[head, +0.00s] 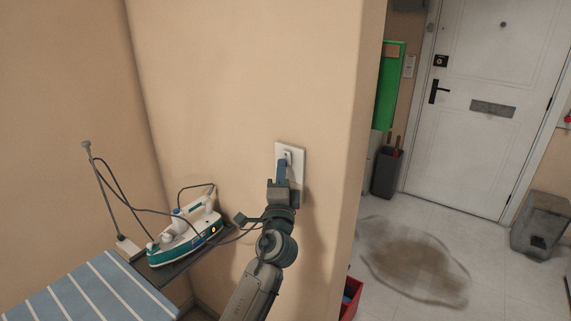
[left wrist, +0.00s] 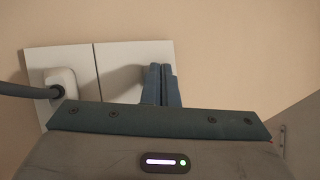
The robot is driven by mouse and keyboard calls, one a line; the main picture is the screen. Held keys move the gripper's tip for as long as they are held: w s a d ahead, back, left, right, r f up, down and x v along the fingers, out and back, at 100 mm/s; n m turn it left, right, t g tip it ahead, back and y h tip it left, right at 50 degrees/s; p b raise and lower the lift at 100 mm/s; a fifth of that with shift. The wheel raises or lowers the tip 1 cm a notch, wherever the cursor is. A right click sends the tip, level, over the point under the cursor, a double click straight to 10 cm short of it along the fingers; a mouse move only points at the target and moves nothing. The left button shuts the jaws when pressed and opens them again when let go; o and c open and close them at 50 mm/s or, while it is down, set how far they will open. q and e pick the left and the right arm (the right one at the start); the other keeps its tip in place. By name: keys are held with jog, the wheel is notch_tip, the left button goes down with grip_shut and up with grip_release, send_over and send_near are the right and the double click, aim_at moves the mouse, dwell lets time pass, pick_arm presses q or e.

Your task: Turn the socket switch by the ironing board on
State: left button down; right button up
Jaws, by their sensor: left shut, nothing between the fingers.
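The white socket plate (head: 299,172) is on the beige wall, right of the ironing board (head: 92,296). In the left wrist view the plate (left wrist: 121,58) shows two panels, with a white plug (left wrist: 61,83) and dark cable at its left panel. My left gripper (head: 282,161) is shut and empty, with its blue fingers directly in front of the plate. In the left wrist view its fingertips (left wrist: 161,72) overlap the right edge of the right panel. I cannot tell whether they touch it. The switch itself is hidden or too small to make out. My right gripper is not in view.
A teal and white iron (head: 186,236) rests at the board's end, with its cord running near my left arm. The wall's corner edge is right of the socket. Beyond are a white door (head: 486,60), a dark bin (head: 387,172) and a brown floor stain (head: 412,262).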

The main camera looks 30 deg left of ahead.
pick_arm(q)
jog(key=shift+s+a+r, duration=0.1)
jog(key=shift+s, duration=0.6)
jog(key=shift+s, duration=0.1)
jog(key=s, duration=0.3)
jog(key=s+p, duration=0.1)
jog(key=shift+s+a+r, duration=0.15)
jog(key=shift+s+r, duration=0.15)
jog(key=shift+s, duration=0.1)
